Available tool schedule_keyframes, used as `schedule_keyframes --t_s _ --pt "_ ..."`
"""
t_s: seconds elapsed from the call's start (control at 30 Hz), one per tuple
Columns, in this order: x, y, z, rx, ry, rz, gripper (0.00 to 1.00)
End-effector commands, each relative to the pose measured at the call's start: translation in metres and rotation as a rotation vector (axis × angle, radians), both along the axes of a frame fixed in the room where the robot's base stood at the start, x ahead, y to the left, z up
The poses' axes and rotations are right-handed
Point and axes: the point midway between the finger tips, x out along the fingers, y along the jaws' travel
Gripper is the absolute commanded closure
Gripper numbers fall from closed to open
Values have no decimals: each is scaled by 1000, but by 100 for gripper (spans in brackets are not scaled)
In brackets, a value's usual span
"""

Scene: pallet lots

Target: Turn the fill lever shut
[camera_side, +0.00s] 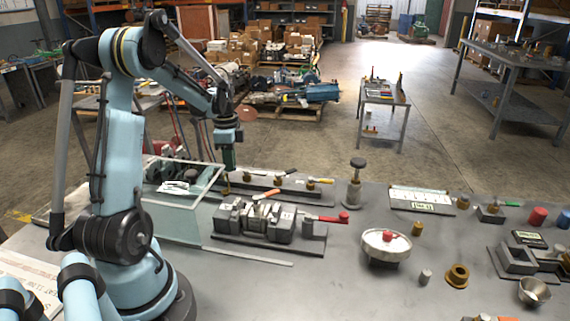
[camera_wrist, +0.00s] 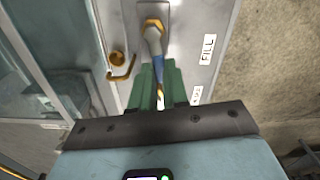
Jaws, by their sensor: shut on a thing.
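In the wrist view the fill lever (camera_wrist: 157,62) has a grey hub with a brass nut and a blue grip. It runs from the hub down between the green fingers of my gripper (camera_wrist: 159,84), which is shut on the grip. The white FILL label (camera_wrist: 208,48) is on the grey plate (camera_wrist: 190,20) to the right of the lever. In the side view my gripper (camera_side: 228,157) points down at the left end of the valve rail (camera_side: 262,187). The held lever is hard to make out there.
A brass hook-shaped part (camera_wrist: 120,66) is just left of the lever. The glass-sided case (camera_side: 178,218) stands close to my gripper on the left. A vise-like fixture (camera_side: 262,221) is in front of the rail, and a steel post with a black knob (camera_side: 355,184) stands to the right.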

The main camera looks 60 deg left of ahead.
Motion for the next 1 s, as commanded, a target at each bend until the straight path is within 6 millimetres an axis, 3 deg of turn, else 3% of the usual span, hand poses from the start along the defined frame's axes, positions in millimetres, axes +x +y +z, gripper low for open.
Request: schedule_keyframes --t_s 0.4,0.93,0.97,1.0 --pt "-5 -6 0 1 1 -181 100" --pt "-6 -6 0 1 1 -204 100" --pt "-6 -6 0 0 1 -203 81" --pt "-6 -6 0 0 1 -203 75"
